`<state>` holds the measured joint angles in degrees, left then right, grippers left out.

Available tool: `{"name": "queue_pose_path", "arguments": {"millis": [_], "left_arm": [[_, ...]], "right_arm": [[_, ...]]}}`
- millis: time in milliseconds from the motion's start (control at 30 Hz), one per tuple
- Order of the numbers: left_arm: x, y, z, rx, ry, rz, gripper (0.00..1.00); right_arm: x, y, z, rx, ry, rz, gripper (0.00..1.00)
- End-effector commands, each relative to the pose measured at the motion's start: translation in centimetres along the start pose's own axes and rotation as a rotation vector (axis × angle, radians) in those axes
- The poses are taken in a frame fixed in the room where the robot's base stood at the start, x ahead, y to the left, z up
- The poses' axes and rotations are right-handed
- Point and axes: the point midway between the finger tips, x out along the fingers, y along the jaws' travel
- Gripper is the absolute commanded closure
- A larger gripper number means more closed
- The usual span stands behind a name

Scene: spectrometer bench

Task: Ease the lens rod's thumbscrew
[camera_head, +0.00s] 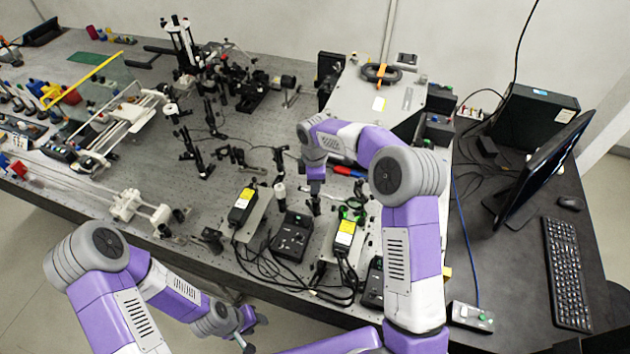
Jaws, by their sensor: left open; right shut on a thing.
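My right arm reaches over the bench from the right, and my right gripper (315,207) points down among the posts in front of the large grey box. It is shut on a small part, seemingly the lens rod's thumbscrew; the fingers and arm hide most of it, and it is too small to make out. A short post with a pale top (280,190) stands just left of the gripper. My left gripper (250,335) is open and empty, low in front of the bench's near edge, away from the posts.
Black control boxes (291,236) and yellow-labelled modules (242,207) with tangled cables stand close by. The grey box (378,95) stands behind. Optics posts (190,150) and a white rail assembly (125,120) fill the left. A monitor (545,165) and keyboard (567,272) are at right.

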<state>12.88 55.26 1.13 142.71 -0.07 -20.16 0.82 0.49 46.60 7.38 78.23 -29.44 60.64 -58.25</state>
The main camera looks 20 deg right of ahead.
Motion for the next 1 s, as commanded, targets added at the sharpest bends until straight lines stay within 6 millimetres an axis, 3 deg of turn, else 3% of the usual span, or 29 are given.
{"name": "queue_pose_path", "arguments": {"millis": [500,1000], "left_arm": [[-1.2,0.4,0.1,0.0,0.0,0.0,0.57],[-1.5,0.5,0.1,0.0,0.0,0.0,0.57]], "right_arm": [[-0.1,0.0,-0.1,-0.422,0.002,0.002,1.0],[-0.1,0.0,-0.1,-0.561,0.002,0.002,1.0]]}}
